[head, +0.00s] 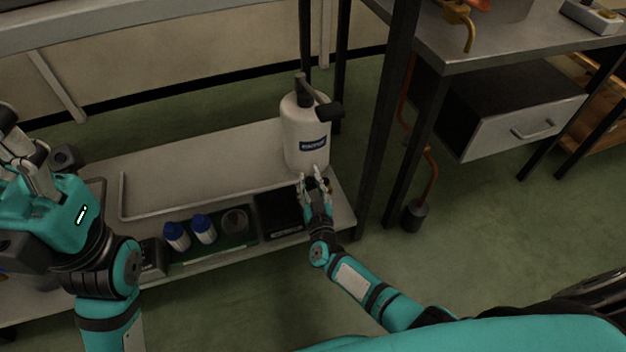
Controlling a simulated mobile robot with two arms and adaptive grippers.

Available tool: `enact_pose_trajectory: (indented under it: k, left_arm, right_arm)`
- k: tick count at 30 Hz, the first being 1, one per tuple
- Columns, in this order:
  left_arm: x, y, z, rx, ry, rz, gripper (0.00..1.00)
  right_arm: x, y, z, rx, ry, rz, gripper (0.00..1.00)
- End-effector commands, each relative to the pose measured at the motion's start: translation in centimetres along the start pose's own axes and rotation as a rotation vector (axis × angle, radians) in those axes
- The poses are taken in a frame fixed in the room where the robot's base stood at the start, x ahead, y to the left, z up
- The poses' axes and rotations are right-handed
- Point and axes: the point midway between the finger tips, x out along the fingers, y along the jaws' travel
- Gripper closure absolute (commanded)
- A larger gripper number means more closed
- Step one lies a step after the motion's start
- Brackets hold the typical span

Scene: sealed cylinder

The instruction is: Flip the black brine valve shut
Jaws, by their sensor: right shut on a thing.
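A white cylinder-shaped container (305,130) with a dark blue label stands on the low grey shelf (200,160). It has a black handle-like part (303,88) on top and a black fitting (330,111) at its upper right. My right gripper (315,174) is at the container's lower front, with its fingers pointing up at it. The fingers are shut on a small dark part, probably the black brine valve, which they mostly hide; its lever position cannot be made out. My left gripper (14,140) is at the far left, away from the container, its fingertips unclear.
Two white bottles with blue caps (188,233) and a grey round cup (235,221) stand on a green mat at the shelf's front. A black box (278,214) is left of my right gripper. A dark table leg (387,120) rises to the right.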

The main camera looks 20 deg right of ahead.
Motion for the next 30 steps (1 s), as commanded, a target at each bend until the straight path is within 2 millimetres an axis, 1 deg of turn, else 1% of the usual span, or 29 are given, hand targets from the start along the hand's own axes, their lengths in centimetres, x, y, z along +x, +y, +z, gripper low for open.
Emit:
enact_pose_trajectory:
  k: [2,9,24,25,30]
  left_arm:
    - [-0.05,-0.01,0.06,-0.001,-0.006,-0.002,0.6]
    - [-0.21,-0.02,0.08,-0.002,-0.011,-0.004,0.6]
    - [-0.23,0.0,0.09,-0.002,-0.012,-0.004,0.6]
    - [-0.23,0.0,0.09,-0.002,-0.012,-0.004,0.6]
    - [-0.23,0.0,0.09,-0.002,-0.012,-0.004,0.6]
  right_arm:
    - [0.22,-0.35,-0.07,0.005,-0.001,0.04,1.0]
    - [0.65,-0.38,0.02,0.002,0.0,0.119,1.0]
    - [0.81,-0.39,-0.07,0.001,0.002,0.137,1.0]
    - [0.81,-0.39,-0.07,0.001,0.003,0.136,0.72]
    - [0.8,-0.36,-0.06,0.001,0.003,0.137,0.51]
